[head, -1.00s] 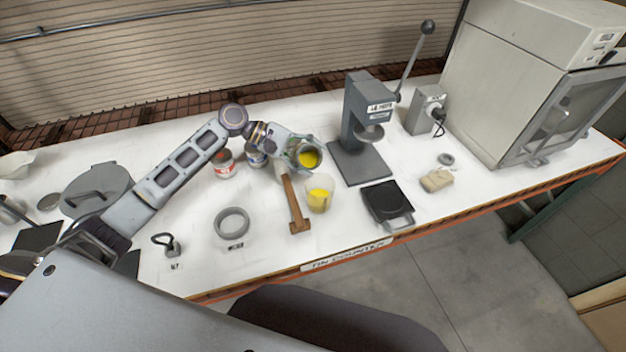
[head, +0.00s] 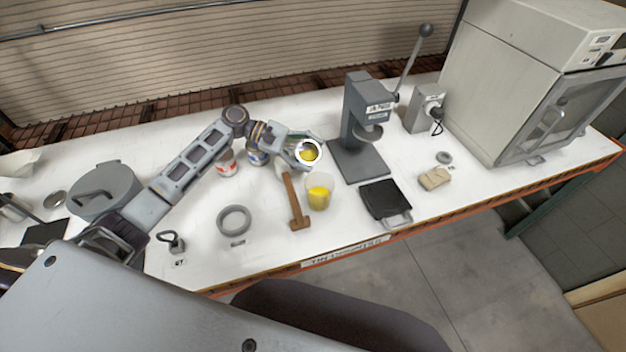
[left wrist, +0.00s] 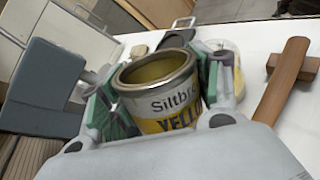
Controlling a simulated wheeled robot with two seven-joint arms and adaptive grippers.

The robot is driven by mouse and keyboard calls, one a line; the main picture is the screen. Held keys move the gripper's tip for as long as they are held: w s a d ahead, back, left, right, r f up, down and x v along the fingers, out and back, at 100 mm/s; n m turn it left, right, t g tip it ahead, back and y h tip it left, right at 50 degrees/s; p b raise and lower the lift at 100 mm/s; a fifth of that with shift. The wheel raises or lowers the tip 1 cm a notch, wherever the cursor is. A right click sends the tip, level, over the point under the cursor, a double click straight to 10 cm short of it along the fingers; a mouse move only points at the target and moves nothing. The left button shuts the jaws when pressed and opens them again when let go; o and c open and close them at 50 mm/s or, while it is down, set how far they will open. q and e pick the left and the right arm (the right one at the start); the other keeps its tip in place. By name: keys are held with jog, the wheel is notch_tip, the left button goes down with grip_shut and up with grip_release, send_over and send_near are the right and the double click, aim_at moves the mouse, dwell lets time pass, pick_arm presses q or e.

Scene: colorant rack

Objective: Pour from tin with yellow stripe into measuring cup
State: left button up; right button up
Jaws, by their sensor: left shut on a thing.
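My left gripper (head: 300,148) is shut on an open tin (head: 309,151) with yellow paint inside. In the left wrist view the tin (left wrist: 158,95) shows a white label with a yellow stripe, and the green finger pads press on its sides. The tin is held above the counter, its mouth facing the head camera. The measuring cup (head: 319,191) is clear, stands upright on the counter just in front of and below the tin, and holds yellow paint. No stream shows between tin and cup. My right gripper is not in view.
A mallet (head: 296,205) lies left of the cup. A grey ring (head: 234,220) and two other tins, one red-labelled (head: 227,164), are left.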

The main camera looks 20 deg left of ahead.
aim_at(304, 144)
pick_arm(q)
jog(key=shift+w+a+f+n+g+h, duration=0.2)
jog(key=shift+w+a+n+h, duration=0.15)
jog(key=shift+w+n+h, duration=0.15)
jog(key=shift+w+a+f+n+g+h, duration=0.1)
jog(key=shift+w+a+f+n+h, duration=0.1)
jog(key=shift+w+a+n+h, duration=0.25)
jog(key=shift+w+a+f+n+h, duration=0.15)
jog(key=shift+w+n+h, duration=0.1)
jog(key=shift+w+n, duration=0.15)
jog(key=shift+w+a+f+n+h, duration=0.1)
jog(key=shift+w+n+h, duration=0.15)
jog(key=shift+n, duration=0.1)
jog(key=shift+w+a+r+n+g+h, duration=0.3)
jog(key=shift+w+r+n+g+h, duration=0.2)
jog(key=shift+n, duration=0.2)
jog(key=shift+r, duration=0.1)
jog(key=shift+r, duration=2.4)
jog(key=shift+r, duration=0.1)
